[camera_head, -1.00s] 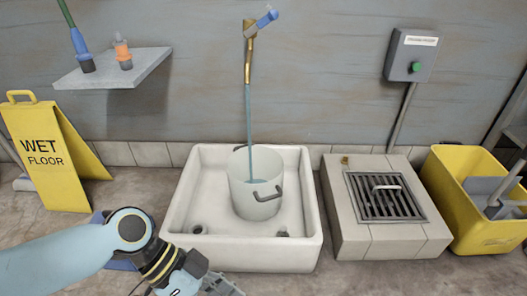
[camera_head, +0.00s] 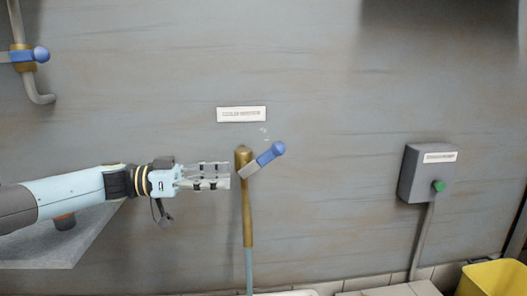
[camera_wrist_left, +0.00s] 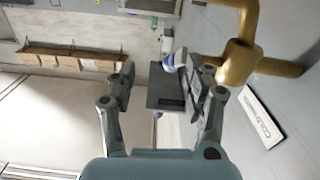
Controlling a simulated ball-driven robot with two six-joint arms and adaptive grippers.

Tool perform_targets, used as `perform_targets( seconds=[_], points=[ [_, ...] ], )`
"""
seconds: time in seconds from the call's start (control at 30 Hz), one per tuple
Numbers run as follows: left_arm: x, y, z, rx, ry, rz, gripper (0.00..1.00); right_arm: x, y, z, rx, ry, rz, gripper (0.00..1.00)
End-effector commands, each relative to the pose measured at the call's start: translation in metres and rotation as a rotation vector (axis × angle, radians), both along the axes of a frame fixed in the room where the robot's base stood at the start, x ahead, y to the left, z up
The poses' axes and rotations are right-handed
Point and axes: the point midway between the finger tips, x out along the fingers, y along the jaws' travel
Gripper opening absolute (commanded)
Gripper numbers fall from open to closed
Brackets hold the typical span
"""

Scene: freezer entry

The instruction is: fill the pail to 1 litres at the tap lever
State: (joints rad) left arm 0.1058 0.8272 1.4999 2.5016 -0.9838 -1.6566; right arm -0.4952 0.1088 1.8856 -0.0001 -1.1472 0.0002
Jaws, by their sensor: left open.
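The tap lever (camera_head: 270,155), grey with a blue knob, tilts up to the right from the top of the brass tap (camera_head: 247,210). A thin blue water stream (camera_head: 249,280) runs down below the tap. My left gripper (camera_head: 229,175) is open and empty, its fingertips just left of the lever and tap top. In the left wrist view the grey lever (camera_wrist_left: 168,92) and its blue-white knob (camera_wrist_left: 175,61) appear between the spread fingers; contact cannot be told. The brass tap (camera_wrist_left: 240,55) is at right there. The pail is out of view, and so is my right gripper.
A wall sign (camera_head: 241,114) hangs above the tap. A grey box with a green button (camera_head: 438,186) is at right, above a yellow bin (camera_head: 495,277). A shelf (camera_head: 90,240) lies below my left arm. Another blue-knobbed pipe (camera_head: 30,55) is at upper left.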

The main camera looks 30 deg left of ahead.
Motion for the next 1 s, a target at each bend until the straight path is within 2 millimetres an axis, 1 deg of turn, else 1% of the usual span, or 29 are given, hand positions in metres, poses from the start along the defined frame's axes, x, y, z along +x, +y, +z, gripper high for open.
perform_targets(
  seconds=[0.03, 0.2, 0.3, 0.37, 0.4, 0.47, 0.8, 0.9, 1.0],
  points=[
    [0.005, 0.005, 0.009, 0.014, -0.015, 0.001, 0.51, 0.000, 0.000, 0.001, 0.000, -0.001, 0.000, 0.40],
    [0.017, 0.013, 0.032, 0.047, -0.056, 0.000, 0.51, 0.002, 0.000, 0.001, 0.000, -0.003, 0.000, 0.40],
    [0.022, 0.014, 0.039, 0.054, -0.070, -0.001, 0.51, 0.001, 0.000, 0.001, -0.001, -0.002, 0.000, 0.40],
    [0.025, 0.010, 0.040, 0.054, -0.075, -0.002, 0.51, 0.001, 0.000, -0.001, 0.000, 0.000, 0.001, 0.40],
    [0.028, 0.007, 0.040, 0.052, -0.076, -0.002, 0.51, 0.003, 0.000, 0.000, 0.001, -0.003, 0.001, 0.40],
    [0.033, 0.000, 0.038, 0.053, -0.075, -0.002, 0.51, 0.011, 0.003, 0.010, 0.005, -0.026, 0.004, 0.40],
    [0.072, -0.053, 0.040, 0.049, -0.076, -0.001, 0.51, 0.031, 0.014, 0.034, 0.030, -0.094, 0.009, 0.40],
    [0.080, -0.063, 0.040, 0.049, -0.076, -0.002, 0.51, 0.034, 0.016, 0.038, 0.032, -0.104, 0.010, 0.40],
    [0.085, -0.070, 0.041, 0.051, -0.074, -0.001, 0.51, 0.035, 0.017, 0.040, 0.034, -0.108, 0.010, 0.40]
  ],
)
